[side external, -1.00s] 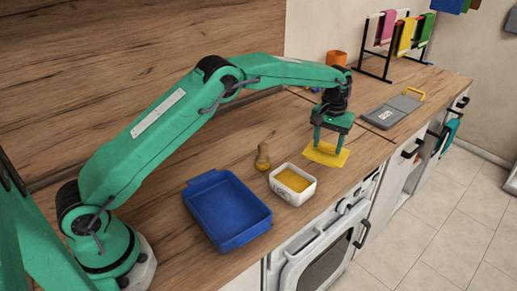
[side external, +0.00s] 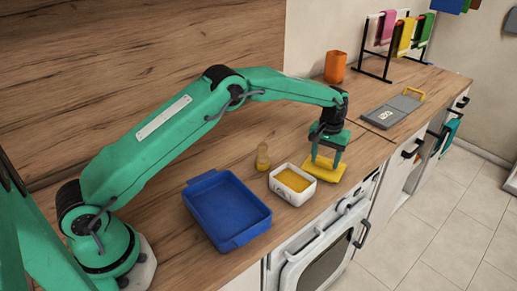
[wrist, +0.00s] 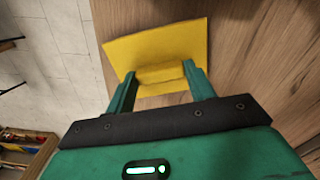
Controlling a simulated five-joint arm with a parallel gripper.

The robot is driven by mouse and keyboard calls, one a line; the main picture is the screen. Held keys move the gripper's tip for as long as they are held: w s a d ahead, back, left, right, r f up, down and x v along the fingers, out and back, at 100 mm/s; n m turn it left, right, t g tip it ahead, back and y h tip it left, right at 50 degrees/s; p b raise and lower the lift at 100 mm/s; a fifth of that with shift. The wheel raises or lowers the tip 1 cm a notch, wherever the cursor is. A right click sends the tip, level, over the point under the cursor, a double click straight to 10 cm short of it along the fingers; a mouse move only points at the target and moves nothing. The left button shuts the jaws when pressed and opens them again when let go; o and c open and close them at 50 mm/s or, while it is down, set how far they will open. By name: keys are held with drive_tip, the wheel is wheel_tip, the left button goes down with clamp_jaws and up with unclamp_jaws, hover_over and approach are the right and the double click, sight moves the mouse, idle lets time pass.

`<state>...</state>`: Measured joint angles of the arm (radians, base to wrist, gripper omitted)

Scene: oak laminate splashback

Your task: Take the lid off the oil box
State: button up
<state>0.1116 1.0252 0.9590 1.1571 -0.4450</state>
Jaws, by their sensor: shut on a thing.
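The oil box (side external: 281,189) is a small white open-topped tub with yellow contents, standing on the wooden counter in the side view. The yellow lid (side external: 325,173) is off the box, just to its right. My gripper (side external: 325,160) points down and is shut on the raised grip of the lid. The lid looks roughly flat and at or just above the counter; I cannot tell whether it touches. In the wrist view the lid (wrist: 155,42) shows between and beyond the fingertips (wrist: 160,74). The box is not in the wrist view.
A blue tray (side external: 228,208) lies left of the box, and a small tan bottle-like item (side external: 262,157) stands behind it. A grey board (side external: 392,111), an orange cup (side external: 334,67) and a towel rack (side external: 388,47) are farther right. The counter's front edge is close to the lid.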

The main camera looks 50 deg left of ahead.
drive_tip(key=shift+f, duration=0.6)
idle(0.8)
drive_tip(key=o, duration=1)
drive_tip(key=shift+o, duration=0.2)
drive_tip(key=shift+r, duration=0.1)
